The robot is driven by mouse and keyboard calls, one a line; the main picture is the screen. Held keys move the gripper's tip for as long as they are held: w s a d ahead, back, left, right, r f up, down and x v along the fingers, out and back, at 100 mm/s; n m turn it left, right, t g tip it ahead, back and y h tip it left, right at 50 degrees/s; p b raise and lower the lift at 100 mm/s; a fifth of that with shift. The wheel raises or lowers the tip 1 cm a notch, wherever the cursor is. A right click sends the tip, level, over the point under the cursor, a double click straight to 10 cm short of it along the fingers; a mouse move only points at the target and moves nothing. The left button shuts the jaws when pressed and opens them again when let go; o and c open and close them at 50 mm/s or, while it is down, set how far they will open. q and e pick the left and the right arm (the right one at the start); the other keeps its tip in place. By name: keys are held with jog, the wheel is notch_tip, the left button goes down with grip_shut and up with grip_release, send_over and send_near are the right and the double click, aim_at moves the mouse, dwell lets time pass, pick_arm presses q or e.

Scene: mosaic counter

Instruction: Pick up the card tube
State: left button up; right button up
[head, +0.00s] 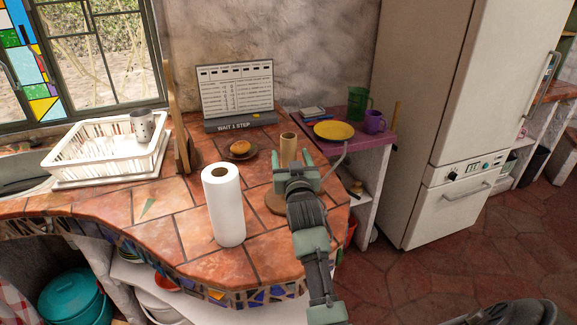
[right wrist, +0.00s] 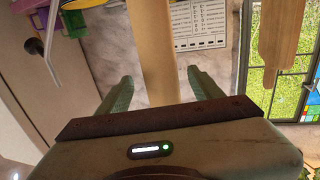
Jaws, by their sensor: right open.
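In the right wrist view the tube (right wrist: 152,45) runs down between the two spread green fingers (right wrist: 160,78), with a gap on each side. I cannot tell how deep it sits between them. My left gripper is not in view.
A white paper roll (head: 225,205) stands left of my right arm. A thin metal arm (head: 337,158) rises beside the tube. Behind are a plate with a bun (head: 240,148) and a sign board (head: 237,92).

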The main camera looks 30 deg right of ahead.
jog(key=x, duration=0.1)
jog(key=p+x, duration=0.1)
jog(key=shift+w+r, duration=0.3)
jog(key=shift+w, duration=0.05)
jog(key=shift+w+d+f, duration=0.15)
jog(key=shift+w+d, duration=0.15)
jog(key=shift+w, duration=0.2)
jog(key=shift+w+d+f, duration=0.15)
jog(key=shift+w+d, duration=0.1)
jog(key=shift+w, duration=0.35)
jog(key=c, duration=1.3)
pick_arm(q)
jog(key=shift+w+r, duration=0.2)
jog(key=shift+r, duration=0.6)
pick_arm(e)
grip_shut()
